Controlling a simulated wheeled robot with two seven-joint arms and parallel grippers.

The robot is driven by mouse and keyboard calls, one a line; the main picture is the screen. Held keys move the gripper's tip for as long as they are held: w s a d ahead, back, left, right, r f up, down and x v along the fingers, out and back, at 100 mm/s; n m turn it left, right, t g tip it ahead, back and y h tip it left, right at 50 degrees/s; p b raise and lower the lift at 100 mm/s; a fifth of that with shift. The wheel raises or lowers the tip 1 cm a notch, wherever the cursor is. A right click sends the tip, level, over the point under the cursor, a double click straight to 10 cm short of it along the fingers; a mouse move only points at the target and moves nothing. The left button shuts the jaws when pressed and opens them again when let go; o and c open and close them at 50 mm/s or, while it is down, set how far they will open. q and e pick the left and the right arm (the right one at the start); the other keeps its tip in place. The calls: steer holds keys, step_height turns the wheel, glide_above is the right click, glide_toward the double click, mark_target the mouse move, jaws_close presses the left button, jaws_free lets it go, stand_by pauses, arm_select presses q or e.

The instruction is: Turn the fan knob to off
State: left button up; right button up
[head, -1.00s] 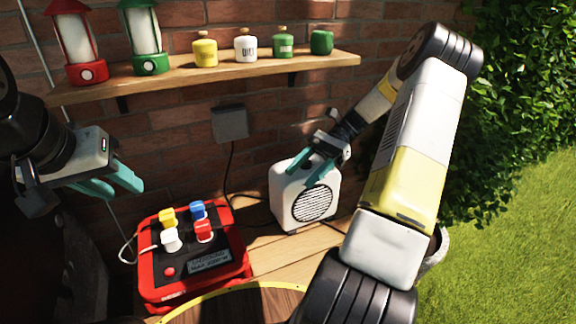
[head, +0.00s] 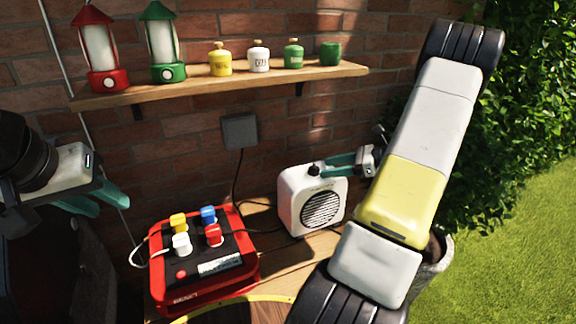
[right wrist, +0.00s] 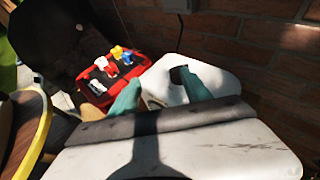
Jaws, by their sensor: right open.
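The fan (head: 298,212) is a white box with a round dark grille, standing on the wooden table. Its small black knob (head: 314,169) is on top. My right gripper (head: 326,166) comes in low from the right over the fan's top, open, with its teal fingertips at the knob. In the right wrist view the knob (right wrist: 177,73) shows by the tip of the right-hand finger of my right gripper (right wrist: 159,77); I cannot tell whether they touch. My left gripper (head: 110,207) is at the left edge, open and empty, away from the fan.
A red power box (head: 205,285) with several coloured plugs stands left of the fan. A shelf (head: 225,85) with lanterns and small canisters runs along the brick wall above. A grey wall box (head: 239,131) has a cable hanging down behind the table.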

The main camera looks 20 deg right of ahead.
mark_target(318, 169)
steer(key=shift+m+t+h, duration=0.7)
steer(key=shift+m+h, duration=0.1)
steer(key=shift+m, duration=0.1)
steer(key=w+f, duration=0.1)
steer(key=w+a+f, duration=0.1)
steer(key=w, duration=0.1)
steer(key=w+f, duration=0.1)
steer(key=w, duration=0.1)
steer(key=shift+w+a+f, duration=0.15)
steer(key=shift+w+a, duration=0.05)
steer(key=shift+a, duration=0.2)
jaws_close()
